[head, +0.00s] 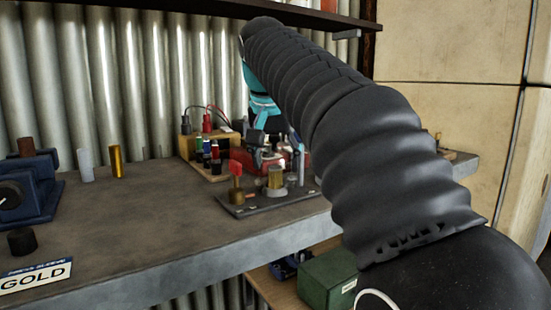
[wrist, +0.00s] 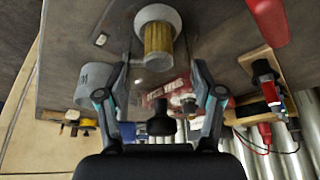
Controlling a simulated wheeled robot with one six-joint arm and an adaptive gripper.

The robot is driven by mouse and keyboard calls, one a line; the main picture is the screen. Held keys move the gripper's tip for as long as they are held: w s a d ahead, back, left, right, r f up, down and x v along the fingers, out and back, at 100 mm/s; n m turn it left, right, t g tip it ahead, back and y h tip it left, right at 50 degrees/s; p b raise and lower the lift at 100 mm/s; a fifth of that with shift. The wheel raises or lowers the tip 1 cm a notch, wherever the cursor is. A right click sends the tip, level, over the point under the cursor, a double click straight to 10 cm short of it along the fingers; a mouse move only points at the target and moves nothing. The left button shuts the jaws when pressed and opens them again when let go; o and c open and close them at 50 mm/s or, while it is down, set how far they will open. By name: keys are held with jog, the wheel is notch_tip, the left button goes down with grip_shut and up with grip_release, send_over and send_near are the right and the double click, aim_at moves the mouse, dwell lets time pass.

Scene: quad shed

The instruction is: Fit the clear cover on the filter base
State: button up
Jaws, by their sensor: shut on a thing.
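The filter base (head: 275,192) stands on a dark plate near the bench's front edge, with a gold pleated element upright on it. In the wrist view the pale round base (wrist: 172,17) and the pleated element (wrist: 157,40) are above the fingers, uncovered. My gripper (head: 275,148) is partly hidden behind my arm in the head view. In the wrist view its fingers (wrist: 160,98) stand wide apart, shut on the clear cover (wrist: 160,92), which is hard to make out against the background. A black knob shows between the fingers. The cover looks apart from the base.
A red-handled valve (head: 236,182) stands left of the base on the plate (head: 262,207). Behind are a wooden block with coloured terminals (head: 213,150) and a red item with white lettering (wrist: 180,88).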

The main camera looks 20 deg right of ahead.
aim_at(276, 141)
jog(key=shift+f+b, duration=0.4)
jog(key=shift+f, duration=0.25)
dwell(0.4)
jog(key=o, duration=1.2)
jog(key=shift+o, duration=0.5)
jog(key=shift+r, duration=0.15)
jog(key=shift+r+p, duration=2.2)
jog(key=shift+r, duration=1.2)
